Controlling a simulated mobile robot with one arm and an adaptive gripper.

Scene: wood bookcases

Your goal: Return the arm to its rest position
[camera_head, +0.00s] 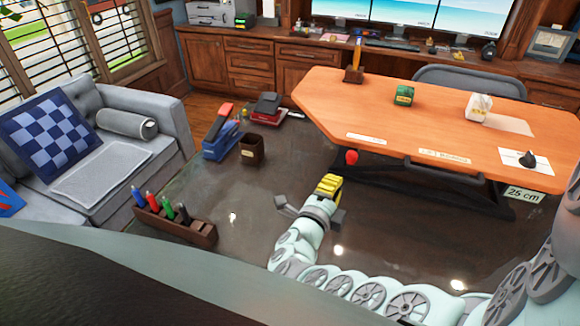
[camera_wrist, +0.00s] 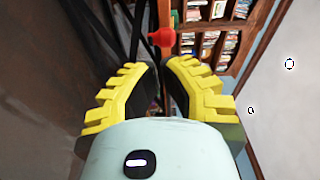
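My gripper (camera_head: 330,184), with yellow fingers, is held out in front of the desk at the end of my pale arm, over the dark glossy surface. In the wrist view, my gripper (camera_wrist: 160,68) shows its two yellow fingers apart, with a gap and nothing held between them. A red knob (camera_head: 351,157) is just beyond the gripper near the desk's front edge; it also shows past the fingertips in the wrist view (camera_wrist: 161,37).
An orange wooden desk (camera_head: 440,115) with small items stands ahead and right. A pen rack (camera_head: 174,222), a brown cup (camera_head: 252,150) and a blue stapler-like object (camera_head: 220,140) are to the left. A grey sofa (camera_head: 110,150) is at far left.

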